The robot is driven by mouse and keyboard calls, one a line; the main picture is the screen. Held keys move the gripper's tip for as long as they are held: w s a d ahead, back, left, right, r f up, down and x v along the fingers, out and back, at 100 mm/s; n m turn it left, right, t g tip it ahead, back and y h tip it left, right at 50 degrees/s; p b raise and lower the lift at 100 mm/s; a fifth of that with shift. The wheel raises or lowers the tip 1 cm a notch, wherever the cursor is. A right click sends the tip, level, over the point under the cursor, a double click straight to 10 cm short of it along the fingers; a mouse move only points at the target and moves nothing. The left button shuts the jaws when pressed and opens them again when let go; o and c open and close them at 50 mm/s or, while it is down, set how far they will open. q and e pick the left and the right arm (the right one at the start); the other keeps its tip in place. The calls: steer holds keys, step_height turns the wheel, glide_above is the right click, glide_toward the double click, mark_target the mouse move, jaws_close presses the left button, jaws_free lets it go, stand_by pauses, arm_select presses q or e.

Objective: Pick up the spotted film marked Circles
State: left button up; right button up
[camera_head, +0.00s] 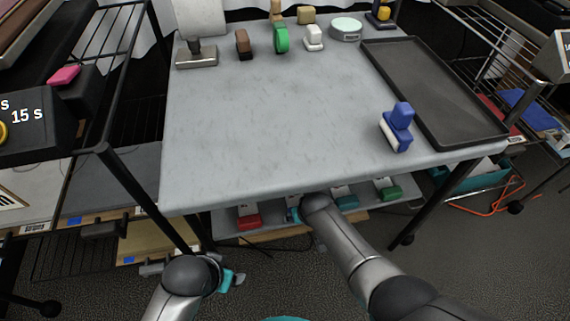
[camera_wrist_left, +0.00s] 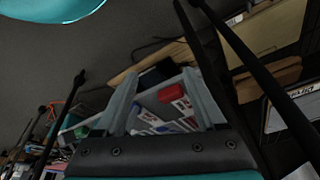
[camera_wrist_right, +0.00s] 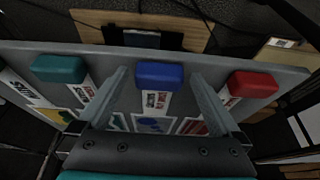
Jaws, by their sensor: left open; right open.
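In the right wrist view, a film with a blue block handle (camera_wrist_right: 160,77) and blue spots (camera_wrist_right: 152,125) lies on a grey shelf (camera_wrist_right: 215,62). Its small label is hard to read. My right gripper (camera_wrist_right: 158,84) is open, with one finger on each side of the blue film, not closed on it. In the head view my right arm reaches under the table's front edge and hides this film. My left gripper (camera_head: 238,280) is open and empty, low at the front left. In the left wrist view (camera_wrist_left: 160,95), its fingers frame the distant shelf.
A red-handled film (camera_wrist_right: 253,84) and a teal-handled film (camera_wrist_right: 60,69) flank the spotted one; a green one (camera_head: 388,190) is farther right. The grey tabletop (camera_head: 270,120) overhangs the shelf. A blue-and-white object (camera_head: 397,127) and a black tray (camera_head: 430,90) are on top.

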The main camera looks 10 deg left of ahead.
steer(key=shift+w+a+f+b, duration=0.15)
steer(key=shift+w+b, duration=0.2)
steer(key=shift+w, duration=0.05)
steer(key=shift+w+a+f+b, duration=0.1)
steer(key=shift+w+b, duration=0.2)
steer(key=shift+w, duration=0.05)
arm_select(q)
steer(key=shift+t, duration=0.4)
steer(key=shift+w+r+b, duration=0.2)
steer(key=shift+r, duration=1.05)
steer(key=shift+w+r+b, duration=0.15)
steer(key=shift+r, duration=1.1)
arm_select(e)
steer(key=shift+w+f, duration=0.15)
steer(key=shift+f, duration=0.15)
steer(key=shift+c, duration=0.2)
steer(key=c, duration=1.1)
